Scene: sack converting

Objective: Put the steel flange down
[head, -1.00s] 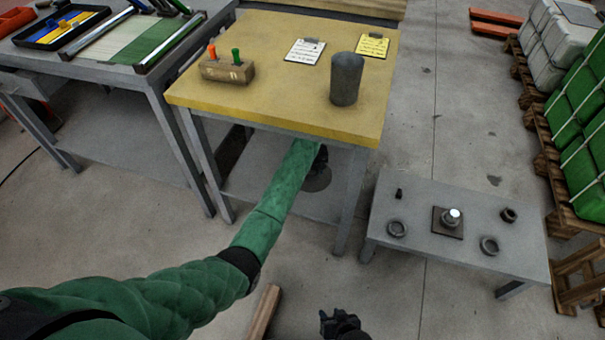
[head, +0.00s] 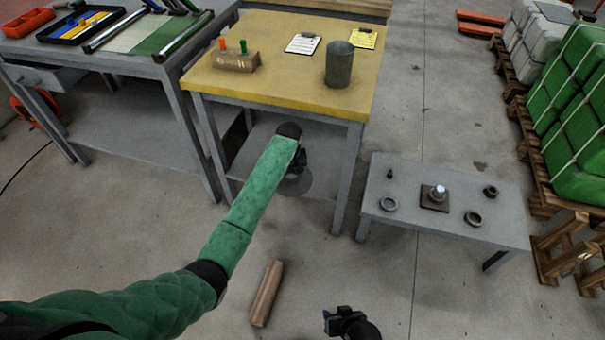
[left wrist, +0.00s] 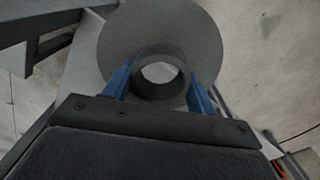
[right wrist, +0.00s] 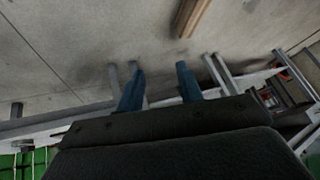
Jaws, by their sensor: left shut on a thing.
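The steel flange is a grey round disc with a raised hollow hub, seen large in the left wrist view (left wrist: 160,28). My left gripper (left wrist: 160,88) is shut on its hub, one blue finger on each side. In the head view the flange (head: 298,184) hangs below my left gripper (head: 298,160), by the front of the yellow-topped bench's lower shelf. I cannot tell whether it touches anything below. My right gripper (head: 345,318) is low at the bottom of the head view; its blue fingers are apart and empty in the right wrist view (right wrist: 160,85).
The yellow-topped bench (head: 280,85) carries a grey cup (head: 339,65), a wooden block (head: 234,62) and clipboards. A low grey table (head: 400,175) at right holds several small metal parts. A wooden beam (head: 265,293) lies on the floor. Open floor lies before the bench.

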